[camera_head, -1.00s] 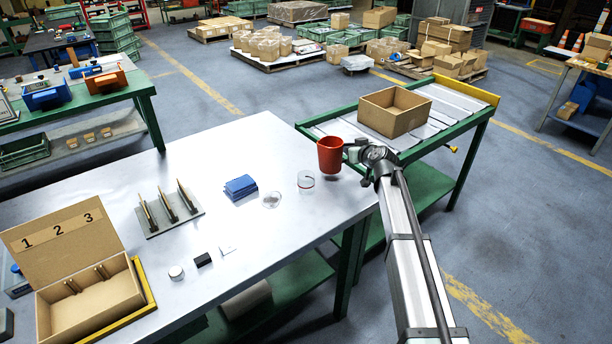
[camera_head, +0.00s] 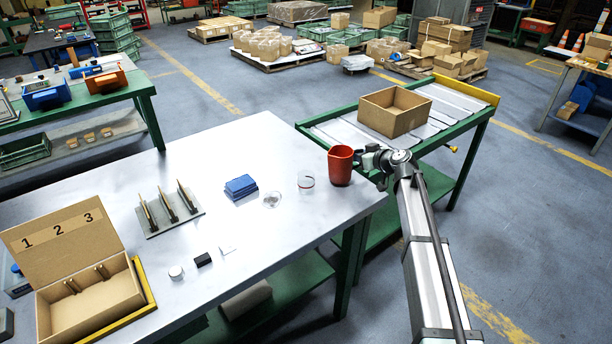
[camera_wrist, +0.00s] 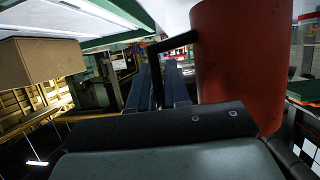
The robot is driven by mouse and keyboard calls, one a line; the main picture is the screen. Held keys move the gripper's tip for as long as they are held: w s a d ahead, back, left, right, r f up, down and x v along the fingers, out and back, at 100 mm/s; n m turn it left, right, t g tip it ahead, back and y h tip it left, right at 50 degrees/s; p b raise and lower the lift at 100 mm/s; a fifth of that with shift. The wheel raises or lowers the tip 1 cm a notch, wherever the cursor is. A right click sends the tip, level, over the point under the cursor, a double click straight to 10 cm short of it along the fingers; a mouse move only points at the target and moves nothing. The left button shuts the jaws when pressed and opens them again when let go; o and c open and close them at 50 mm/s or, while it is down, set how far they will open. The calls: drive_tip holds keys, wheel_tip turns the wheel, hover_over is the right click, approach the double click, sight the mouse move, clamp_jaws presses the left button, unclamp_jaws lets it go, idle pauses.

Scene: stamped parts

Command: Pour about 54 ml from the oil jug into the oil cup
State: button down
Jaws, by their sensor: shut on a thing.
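The oil jug is a red-orange jug (camera_head: 341,166) at the right end of the steel table, and looks upright in the head view. My gripper (camera_head: 366,160) is shut on its handle from the right. In the wrist view the jug (camera_wrist: 238,60) fills the right side and its dark handle (camera_wrist: 172,44) runs between my fingers (camera_wrist: 165,88). The oil cup is a small clear cup (camera_head: 306,180) with a red line, just left of the jug on the table. I cannot tell whether the jug's base touches the table, nor see the liquid inside it.
A clear round dish (camera_head: 272,200) and a blue stack (camera_head: 241,187) lie left of the cup. A rack with upright plates (camera_head: 171,210) and an open cardboard box (camera_head: 90,290) are further left. A carton (camera_head: 395,111) sits on the roller conveyor behind. The back of the table is clear.

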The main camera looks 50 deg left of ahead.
sight(342, 146)
drive_tip(key=shift+s+a+r+n+t, duration=0.1)
drive_tip(key=shift+s+r+n+t, duration=0.15)
drive_tip(key=shift+s+r+n, duration=0.25)
drive_tip(key=shift+s+r+n+t, duration=0.2)
drive_tip(key=shift+s+r+t, duration=0.05)
drive_tip(key=shift+r, duration=0.3)
drive_tip(key=s+r+n+t, duration=0.1)
drive_tip(key=s+a+r+n, duration=0.1)
drive_tip(key=s, duration=0.1)
drive_tip(key=s+r+n+t+h, duration=0.1)
drive_tip(key=shift+s+a+t, duration=0.15)
drive_tip(key=shift+s+t, duration=0.15)
drive_tip(key=shift+s+a+r+n+t, duration=0.15)
drive_tip(key=shift+s+r+n+t, duration=0.3)
drive_tip(key=shift+r+n, duration=0.2)
drive_tip(key=shift+s+a+r+n+t, duration=0.15)
drive_tip(key=shift+s+r+n+t, duration=0.2)
drive_tip(key=shift+s+r+n, duration=0.3)
drive_tip(key=shift+w+r, duration=0.1)
drive_tip(key=shift+s+r, duration=0.2)
drive_tip(key=shift+r, duration=0.05)
drive_tip(key=shift+s+a+r+n+t+p, duration=0.25)
drive_tip(key=shift+s+r+n+t, duration=0.2)
drive_tip(key=shift+s+r+n, duration=0.15)
drive_tip(key=shift+s+a+r+n+t+p, duration=0.1)
drive_tip(key=shift+s+r+n+t+p, duration=0.1)
drive_tip(key=shift+s+r+n+t, duration=0.3)
